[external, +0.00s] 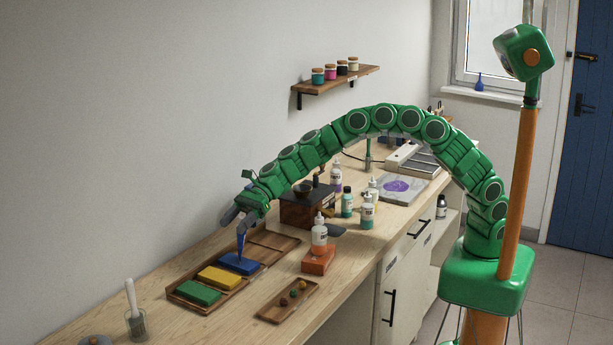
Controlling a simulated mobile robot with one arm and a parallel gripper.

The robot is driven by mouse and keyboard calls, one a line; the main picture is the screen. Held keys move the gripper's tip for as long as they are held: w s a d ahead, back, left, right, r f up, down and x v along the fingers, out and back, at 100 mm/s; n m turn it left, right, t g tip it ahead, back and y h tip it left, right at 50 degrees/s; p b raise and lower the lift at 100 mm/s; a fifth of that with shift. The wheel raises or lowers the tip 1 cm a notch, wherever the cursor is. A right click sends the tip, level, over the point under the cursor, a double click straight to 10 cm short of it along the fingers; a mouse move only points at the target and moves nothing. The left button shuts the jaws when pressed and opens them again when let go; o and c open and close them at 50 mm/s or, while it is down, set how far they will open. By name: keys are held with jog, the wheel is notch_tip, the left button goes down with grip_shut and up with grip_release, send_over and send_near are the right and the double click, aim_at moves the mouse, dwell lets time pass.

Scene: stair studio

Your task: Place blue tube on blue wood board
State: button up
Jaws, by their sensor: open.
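The blue tube (241,242) is upright and narrows toward its lower end. It stands over the blue wood board (232,265), and its lower end appears to meet the board's top. The blue board lies flat in a wooden tray, beside a yellow board (219,278) and a green board (198,293). The fingers partly hide the top of the tube. I cannot tell whether a finger still touches it.
The wooden tray (262,241) has a bare compartment behind the blue board. An orange block (319,261) with a dropper bottle (319,236) stands to the right. A small tray (274,309) of beads lies in front. A dark box (297,214) and several bottles stand farther back.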

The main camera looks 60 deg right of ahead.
jog(key=shift+d+r, duration=0.1)
jog(key=v, duration=1.1)
jog(key=shift+d+r, duration=0.2)
jog(key=shift+d, duration=0.15)
jog(key=shift+s, duration=0.1)
